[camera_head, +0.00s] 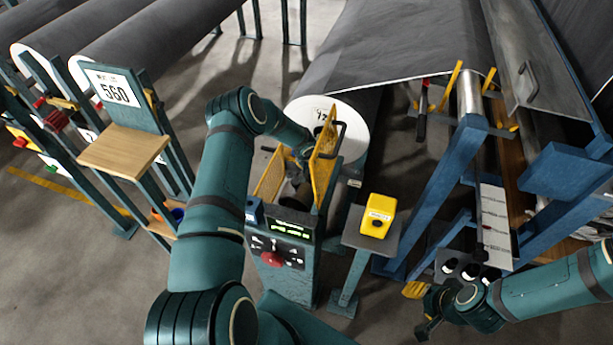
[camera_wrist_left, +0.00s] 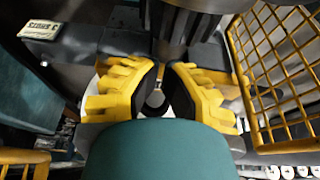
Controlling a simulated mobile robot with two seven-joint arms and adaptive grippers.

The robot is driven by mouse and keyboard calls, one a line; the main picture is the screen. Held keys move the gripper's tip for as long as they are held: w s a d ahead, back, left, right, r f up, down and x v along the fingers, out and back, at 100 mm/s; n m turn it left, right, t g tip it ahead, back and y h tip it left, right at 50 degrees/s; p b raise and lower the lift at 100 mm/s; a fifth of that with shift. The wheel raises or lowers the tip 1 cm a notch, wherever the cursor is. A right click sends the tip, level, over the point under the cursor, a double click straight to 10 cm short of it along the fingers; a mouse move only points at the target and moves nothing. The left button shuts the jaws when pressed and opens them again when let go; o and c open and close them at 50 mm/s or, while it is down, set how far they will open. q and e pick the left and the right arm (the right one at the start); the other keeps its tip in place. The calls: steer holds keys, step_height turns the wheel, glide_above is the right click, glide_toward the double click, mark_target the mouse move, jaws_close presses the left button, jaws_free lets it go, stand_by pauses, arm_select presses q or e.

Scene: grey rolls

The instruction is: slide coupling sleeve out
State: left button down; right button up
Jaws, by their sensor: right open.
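My left arm reaches from the lower left to the chuck station (camera_head: 283,262), a stand between two yellow mesh guards (camera_head: 325,150) in front of a grey roll with a white end (camera_head: 300,106). My left gripper (camera_head: 301,158) is between the guards, above a dark cylindrical part (camera_head: 292,193); whether this is the coupling sleeve I cannot tell. The left wrist view shows yellow stepped pieces (camera_wrist_left: 122,88) with dark inner faces around a small ring; what they belong to is unclear. My right gripper (camera_head: 428,312) is open and empty at the lower right, away from the station.
A yellow box with a button (camera_head: 377,215) stands on a grey post right of the station. A blue frame (camera_head: 440,195) with a metal bar is further right. Yellow mesh (camera_wrist_left: 275,70) is close at right in the wrist view.

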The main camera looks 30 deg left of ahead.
arm_select(q)
steer(key=shift+x, duration=1.2)
steer(key=shift+s+d+r, duration=0.1)
steer(key=shift+s+r, duration=0.1)
steer(key=shift+s, duration=0.25)
steer(key=shift+s+d+r, duration=0.1)
steer(key=shift+s+d, duration=0.1)
steer(key=shift+s, duration=0.5)
steer(key=shift+s+d, duration=0.2)
steer(key=shift+s, duration=0.65)
